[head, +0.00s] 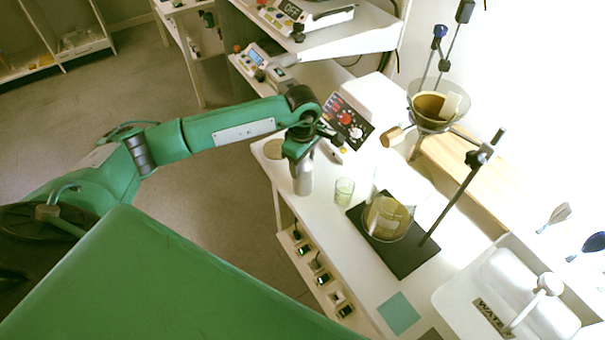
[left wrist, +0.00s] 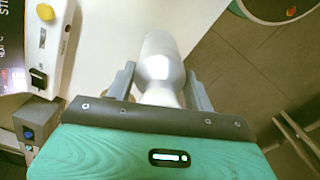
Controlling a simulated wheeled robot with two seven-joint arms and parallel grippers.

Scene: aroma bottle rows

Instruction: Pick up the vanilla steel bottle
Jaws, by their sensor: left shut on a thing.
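The steel bottle (head: 303,181) is a silvery cylinder standing upright near the left edge of the white bench. My left gripper (head: 301,150) is above it and shut on its upper part. In the left wrist view the bottle (left wrist: 161,68) sits between the two grey fingers of my left gripper (left wrist: 162,85). No label can be read on the bottle, so vanilla cannot be confirmed. I cannot tell whether its base touches the bench. My right gripper is not in view.
A small glass beaker (head: 344,191) stands just right of the bottle. A stirrer with a red knob (head: 347,121) is behind it. A flask (head: 387,217) stands on a dark stand base (head: 409,258), with a funnel (head: 434,106) further back. A sink (head: 487,293) is at right.

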